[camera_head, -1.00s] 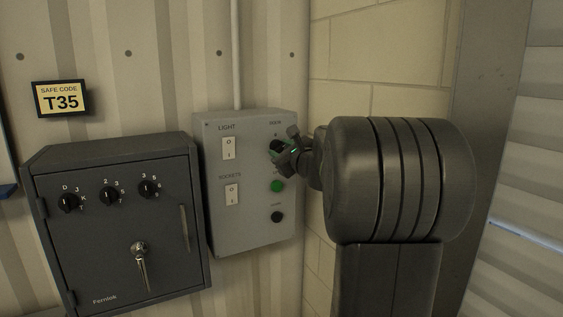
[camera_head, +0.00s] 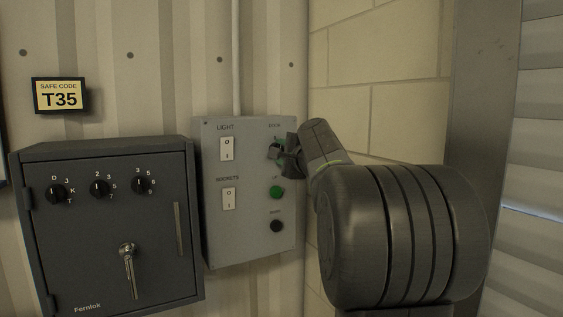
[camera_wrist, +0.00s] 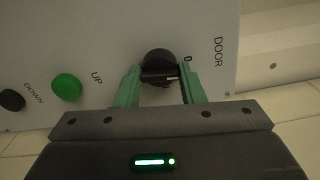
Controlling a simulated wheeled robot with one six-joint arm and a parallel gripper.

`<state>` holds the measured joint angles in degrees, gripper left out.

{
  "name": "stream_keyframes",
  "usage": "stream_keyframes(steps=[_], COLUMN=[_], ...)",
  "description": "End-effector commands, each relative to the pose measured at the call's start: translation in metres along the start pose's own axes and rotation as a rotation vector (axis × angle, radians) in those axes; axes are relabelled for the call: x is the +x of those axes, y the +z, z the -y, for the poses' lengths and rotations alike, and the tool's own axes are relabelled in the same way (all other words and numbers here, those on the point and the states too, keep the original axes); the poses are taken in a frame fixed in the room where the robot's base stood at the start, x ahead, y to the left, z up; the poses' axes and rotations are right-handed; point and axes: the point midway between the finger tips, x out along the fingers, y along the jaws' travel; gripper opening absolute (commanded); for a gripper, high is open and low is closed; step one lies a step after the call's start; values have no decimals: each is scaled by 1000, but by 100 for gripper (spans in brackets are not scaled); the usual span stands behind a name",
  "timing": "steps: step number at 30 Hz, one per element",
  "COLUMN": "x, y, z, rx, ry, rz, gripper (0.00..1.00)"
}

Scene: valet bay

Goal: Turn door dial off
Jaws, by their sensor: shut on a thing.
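The door dial (camera_wrist: 156,58) is a round black knob with a raised bar, on the grey control panel (camera_head: 250,225). In the wrist view it sits beside the word DOOR, with a 0 mark just to its right. My gripper (camera_head: 284,153) is at the dial, and its green fingers (camera_wrist: 161,76) are shut on the dial's bar from both sides. The bar runs roughly across the wrist picture, with its light line towards the 0 side. In the head view my gripper hides most of the dial, so its setting cannot be read there.
Below the dial are the green UP button (camera_head: 276,193) and a black DOWN button (camera_head: 277,226). LIGHT (camera_head: 228,149) and SOCKETS (camera_head: 229,198) switches are to their left. A dark safe (camera_head: 160,220) stands left of the panel. A brick wall (camera_head: 410,110) is close on the right.

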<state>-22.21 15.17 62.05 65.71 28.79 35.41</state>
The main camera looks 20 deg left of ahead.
Motion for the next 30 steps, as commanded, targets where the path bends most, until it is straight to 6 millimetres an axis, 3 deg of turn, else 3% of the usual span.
stream_keyframes(steps=[9,26,27,30], x=[0,0,0,0], y=[0,0,0,0], z=[-2,0,0,0], rx=[-130,-159,-159,-158], ry=[1,2,2,2], rz=[2,1,1,1], gripper=[13,13,39,57])
